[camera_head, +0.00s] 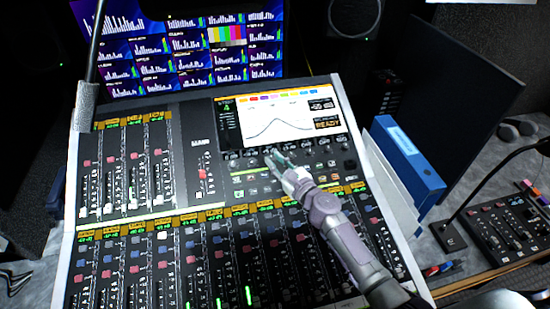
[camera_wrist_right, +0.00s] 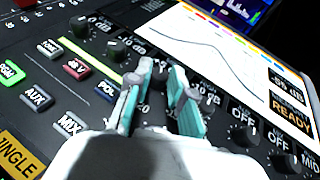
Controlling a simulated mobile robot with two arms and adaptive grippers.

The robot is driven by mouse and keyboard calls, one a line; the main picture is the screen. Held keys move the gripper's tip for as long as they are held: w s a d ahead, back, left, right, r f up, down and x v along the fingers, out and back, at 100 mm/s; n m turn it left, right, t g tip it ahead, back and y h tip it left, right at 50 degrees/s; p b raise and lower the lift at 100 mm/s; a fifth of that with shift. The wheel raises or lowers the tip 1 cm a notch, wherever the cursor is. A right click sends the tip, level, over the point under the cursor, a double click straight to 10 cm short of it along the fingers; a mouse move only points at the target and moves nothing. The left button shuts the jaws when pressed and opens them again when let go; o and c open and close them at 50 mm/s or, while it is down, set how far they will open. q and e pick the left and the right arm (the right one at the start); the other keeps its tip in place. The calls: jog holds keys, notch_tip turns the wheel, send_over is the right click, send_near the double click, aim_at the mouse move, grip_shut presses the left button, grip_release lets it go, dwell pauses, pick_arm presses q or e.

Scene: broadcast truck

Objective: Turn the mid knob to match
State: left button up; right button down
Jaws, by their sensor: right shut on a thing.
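My right gripper (camera_head: 273,159) reaches over the mixing console (camera_head: 70,220) to the knob row below its screen (camera_head: 275,115). In the wrist view the teal fingers (camera_wrist_right: 160,82) are closed around a dark knob (camera_wrist_right: 158,75) that is mostly hidden between them. Its label and pointer cannot be read. The screen shows a curve with one central hump, a dB readout, and an orange box (camera_wrist_right: 291,108) reading READY. Other knobs (camera_wrist_right: 244,133) stand on both sides of the held one. My left gripper is not in view.
Lit buttons (camera_wrist_right: 75,69) lie near the held knob. Fader strips fill the console's front. A gooseneck lamp (camera_head: 88,95) stands at left. A blue binder (camera_head: 408,160) and a small mixer (camera_head: 505,230) are at right. Monitors (camera_head: 190,50) stand behind.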

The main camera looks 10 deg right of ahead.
jog(key=shift+n+g+y, duration=0.4)
jog(key=shift+n+y, duration=0.2)
jog(key=shift+n, duration=0.2)
jog(key=c, duration=1)
grip_release()
jog(key=shift+c, duration=0.2)
jog(key=shift+d, duration=0.1)
jog(key=v, duration=1.2)
